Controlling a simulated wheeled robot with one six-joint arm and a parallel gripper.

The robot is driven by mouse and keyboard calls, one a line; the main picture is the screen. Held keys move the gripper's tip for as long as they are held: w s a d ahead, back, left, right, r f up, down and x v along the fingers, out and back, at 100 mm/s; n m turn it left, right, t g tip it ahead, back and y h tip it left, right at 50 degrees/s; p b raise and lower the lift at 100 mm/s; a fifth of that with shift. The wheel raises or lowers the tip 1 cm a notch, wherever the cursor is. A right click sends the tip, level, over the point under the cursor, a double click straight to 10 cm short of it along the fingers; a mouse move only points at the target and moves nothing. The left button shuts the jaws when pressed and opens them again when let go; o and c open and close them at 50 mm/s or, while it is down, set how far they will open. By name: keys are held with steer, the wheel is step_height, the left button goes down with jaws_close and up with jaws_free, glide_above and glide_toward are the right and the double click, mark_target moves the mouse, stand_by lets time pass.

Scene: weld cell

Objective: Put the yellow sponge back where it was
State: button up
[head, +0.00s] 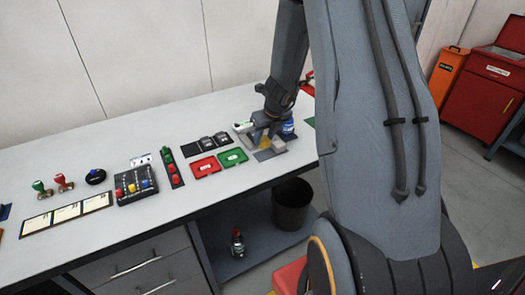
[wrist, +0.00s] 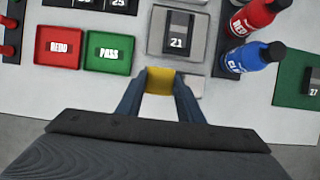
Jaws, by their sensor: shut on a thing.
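The yellow sponge (wrist: 160,80) shows between my gripper's fingertips (wrist: 160,86) in the wrist view. My gripper is shut on it, over the light worktop near the front edge. I cannot tell whether the sponge touches the surface.
Left of the gripper are a green PASS tray (wrist: 107,52) and a red REDO tray (wrist: 58,46). To the right stand a blue bottle (wrist: 250,60) and a red bottle (wrist: 254,17), close by. A green mat (wrist: 290,85) lies farther right. A dark bin (head: 292,205) stands below the bench.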

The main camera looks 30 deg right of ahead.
mark_target(264, 146)
steer(key=shift+f+b, duration=1.4)
steer(key=shift+f, duration=1)
steer(key=shift+f, duration=0.15)
steer(key=o, duration=1)
steer(key=shift+o, duration=0.2)
steer(key=shift+s+r, duration=0.1)
steer(key=shift+r, duration=0.35)
steer(key=p+v, duration=0.4)
steer(key=v, duration=0.7)
steer(key=s+a+r+n, duration=0.2)
steer(key=s+a+n, duration=0.3)
steer(key=n, duration=0.7)
steer(key=s+a+r+n+g, duration=0.1)
steer(key=s+a+r+n, duration=0.2)
steer(key=s+a+n, duration=0.3)
steer(key=s+a+r+n+g, duration=0.1)
steer(key=s+a+n, duration=0.5)
steer(key=n, duration=1.1)
steer(key=shift+s+a+r+n, duration=0.25)
steer(key=shift+s+r+n, duration=0.1)
steer(key=shift+r, duration=0.55)
